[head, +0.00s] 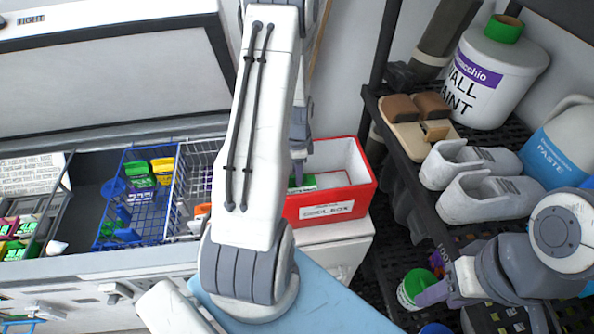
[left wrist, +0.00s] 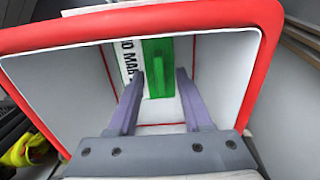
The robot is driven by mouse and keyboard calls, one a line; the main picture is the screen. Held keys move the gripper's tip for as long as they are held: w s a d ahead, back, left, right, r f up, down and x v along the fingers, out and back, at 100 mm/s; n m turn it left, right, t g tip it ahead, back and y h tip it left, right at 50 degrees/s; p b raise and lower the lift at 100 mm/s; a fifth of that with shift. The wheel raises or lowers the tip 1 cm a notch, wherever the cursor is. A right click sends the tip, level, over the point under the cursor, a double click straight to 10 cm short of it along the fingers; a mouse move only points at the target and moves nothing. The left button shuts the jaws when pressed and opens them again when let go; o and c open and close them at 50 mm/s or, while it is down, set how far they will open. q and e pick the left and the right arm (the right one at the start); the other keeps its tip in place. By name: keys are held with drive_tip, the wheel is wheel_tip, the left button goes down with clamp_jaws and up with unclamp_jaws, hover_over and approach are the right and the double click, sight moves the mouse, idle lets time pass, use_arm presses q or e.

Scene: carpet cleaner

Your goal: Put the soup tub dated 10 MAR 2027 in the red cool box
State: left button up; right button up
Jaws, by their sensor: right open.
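The red cool box (head: 365,194) stands open on a white surface, in the middle of the head view. Its red rim (left wrist: 250,20) frames the left wrist view. A tub with a green top (left wrist: 157,62) lies inside, beside a white label (left wrist: 127,58) partly reading "0 MAR"; the year is not readable. Its green also shows in the head view (head: 306,182). My left gripper (left wrist: 160,75) is in the box with its fingers apart, over the tub. My right gripper (head: 432,292) is open, low at right, close to a white, green-topped tub (head: 413,287).
A blue basket (head: 130,205) and a white wire basket (head: 190,180) stand left of the cool box. A black shelf at right holds a paint tub (head: 490,75), a blue paste container (head: 560,140) and grey shoe-like items (head: 480,195). My left arm hides part of the middle.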

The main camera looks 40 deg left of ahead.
use_arm(q)
wheel_tip(320, 180, up, 10)
drive_tip(key=b, duration=0.1)
drive_tip(key=shift+r, duration=0.25)
drive_tip(key=s+d+r, duration=0.1)
drive_tip(key=d+r, duration=0.2)
drive_tip(key=d, duration=0.7)
drive_tip(key=s+d+r, duration=0.1)
drive_tip(key=d+r, duration=0.3)
drive_tip(key=d, duration=0.6)
drive_tip(key=s+d+r+h, duration=0.1)
drive_tip(key=s+d+r, duration=0.2)
drive_tip(key=s+d, duration=0.9)
drive_tip(key=s, duration=0.3)
drive_tip(key=shift+s+d+r+n, duration=0.15)
drive_tip(key=shift+s+d+n, duration=0.1)
drive_tip(key=shift+n, duration=0.15)
